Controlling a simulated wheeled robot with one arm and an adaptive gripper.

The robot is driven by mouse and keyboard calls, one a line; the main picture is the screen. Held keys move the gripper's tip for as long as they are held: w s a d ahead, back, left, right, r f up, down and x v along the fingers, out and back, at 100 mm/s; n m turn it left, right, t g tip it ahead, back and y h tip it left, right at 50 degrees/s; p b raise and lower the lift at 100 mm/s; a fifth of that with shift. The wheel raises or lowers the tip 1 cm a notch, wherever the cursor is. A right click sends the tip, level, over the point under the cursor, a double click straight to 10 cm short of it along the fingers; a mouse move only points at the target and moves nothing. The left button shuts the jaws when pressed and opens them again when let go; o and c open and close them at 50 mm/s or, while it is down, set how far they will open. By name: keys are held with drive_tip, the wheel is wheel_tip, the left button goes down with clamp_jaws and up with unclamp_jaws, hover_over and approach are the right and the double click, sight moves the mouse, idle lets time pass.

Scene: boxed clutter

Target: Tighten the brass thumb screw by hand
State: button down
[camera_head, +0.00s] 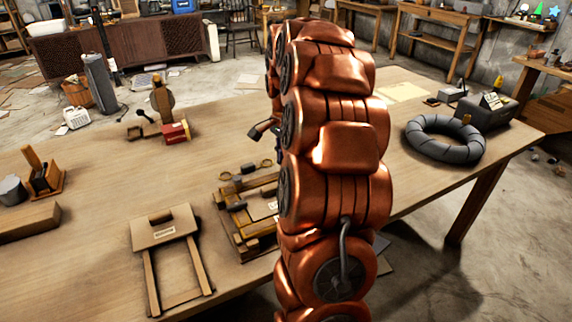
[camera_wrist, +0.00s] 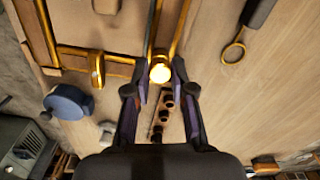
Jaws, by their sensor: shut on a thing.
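The brass thumb screw (camera_wrist: 160,73) shows in the wrist view as a bright round head between my two fingertips. My gripper (camera_wrist: 159,88) is shut on it, one dark finger on each side. The screw sits at the end of a pair of brass rails on a wooden fixture (camera_wrist: 110,25). In the head view this fixture (camera_head: 243,235) lies on the table, partly hidden behind my copper arm.
A tool with a brass ring (camera_wrist: 234,52) lies right of the fixture, a blue round part (camera_wrist: 68,102) left. On the table are a wooden frame (camera_head: 165,232), a red box (camera_head: 176,132) and a grey ring (camera_head: 443,139). Bare tabletop (camera_head: 95,190) lies at left.

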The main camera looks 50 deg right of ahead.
drive_tip(key=shift+f, duration=0.1)
drive_tip(key=m+b, duration=0.1)
drive_tip(key=m, duration=0.2)
drive_tip(key=shift+m+b, duration=0.3)
drive_tip(key=shift+m, duration=0.8)
drive_tip(key=shift+m, duration=2.5)
drive_tip(key=c, duration=1.3)
unclamp_jaws()
